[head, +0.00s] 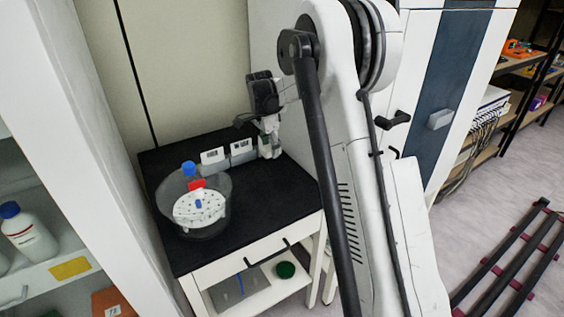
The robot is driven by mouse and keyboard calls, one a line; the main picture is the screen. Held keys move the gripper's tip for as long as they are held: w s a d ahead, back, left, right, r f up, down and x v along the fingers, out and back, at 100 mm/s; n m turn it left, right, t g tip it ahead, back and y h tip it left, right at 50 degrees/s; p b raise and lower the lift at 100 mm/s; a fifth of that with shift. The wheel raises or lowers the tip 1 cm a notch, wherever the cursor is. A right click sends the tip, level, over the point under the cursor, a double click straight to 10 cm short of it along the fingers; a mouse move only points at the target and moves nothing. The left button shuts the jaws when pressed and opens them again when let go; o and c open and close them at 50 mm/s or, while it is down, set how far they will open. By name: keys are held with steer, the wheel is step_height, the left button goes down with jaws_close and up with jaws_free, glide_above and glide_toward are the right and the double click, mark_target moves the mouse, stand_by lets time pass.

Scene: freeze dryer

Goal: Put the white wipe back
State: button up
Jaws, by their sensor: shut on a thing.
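My gripper (268,143) is at the back right of the black-topped table (262,197), just right of two small white boxes. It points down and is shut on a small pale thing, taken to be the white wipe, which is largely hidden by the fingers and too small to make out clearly. I cannot tell whether it touches the tabletop. The left white box (212,156) and the right white box (241,149) stand upright side by side, each with a dark label on its front.
A clear round vessel (222,214) with a white perforated disc and a blue-capped item stands at the table's left. The front right tabletop is clear. A white shelf unit (75,130) rises at left. A white cabinet (462,50) is behind my arm.

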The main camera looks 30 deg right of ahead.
glide_above(286, 165)
steer(key=f, duration=0.4)
steer(key=shift+a, duration=0.2)
steer(key=shift+f+b, duration=0.3)
steer(key=shift+f, duration=1.7)
steer(key=shift+f, duration=0.1)
steer(key=shift+f, duration=0.15)
steer(key=o, duration=1.1)
